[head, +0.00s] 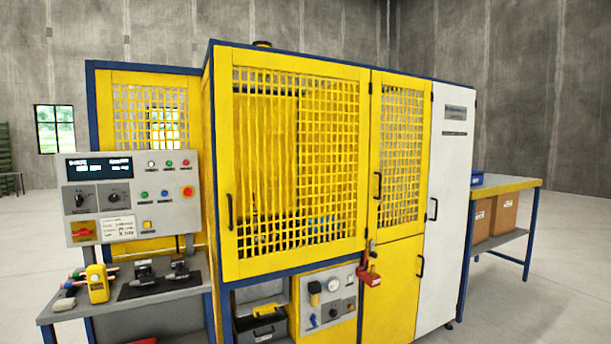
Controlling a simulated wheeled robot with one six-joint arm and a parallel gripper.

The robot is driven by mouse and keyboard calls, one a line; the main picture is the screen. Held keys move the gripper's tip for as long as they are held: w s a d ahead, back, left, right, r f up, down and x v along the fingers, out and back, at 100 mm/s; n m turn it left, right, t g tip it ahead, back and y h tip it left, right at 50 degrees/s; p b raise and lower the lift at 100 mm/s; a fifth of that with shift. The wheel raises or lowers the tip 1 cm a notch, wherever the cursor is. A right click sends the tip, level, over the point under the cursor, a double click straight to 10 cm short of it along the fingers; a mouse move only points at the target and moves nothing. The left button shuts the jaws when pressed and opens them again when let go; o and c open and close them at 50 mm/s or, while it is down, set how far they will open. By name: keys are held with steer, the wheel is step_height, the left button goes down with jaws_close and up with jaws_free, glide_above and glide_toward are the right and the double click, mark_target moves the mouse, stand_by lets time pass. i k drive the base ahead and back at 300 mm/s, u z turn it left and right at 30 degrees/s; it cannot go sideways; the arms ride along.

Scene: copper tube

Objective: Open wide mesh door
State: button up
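The wide mesh door (298,160) is a large yellow framed panel on the front of the machine in the head view. It looks shut, flush with the blue machine frame. Its black upright handle (230,212) is on the left edge of the door. A dark interior with some blue and yellow parts shows dimly through the mesh. My gripper is not in view.
A narrow mesh door (402,155) adjoins on the right, with a red latch-like part (370,277) below. A control panel (132,197) and a grey bench (125,302) stand at the left. A white cabinet (445,200) and a table (508,184) stand right.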

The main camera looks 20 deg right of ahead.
mark_target(234, 269)
steer(key=z, duration=0.2)
steer(key=i, duration=1.15)
steer(key=u, duration=0.5)
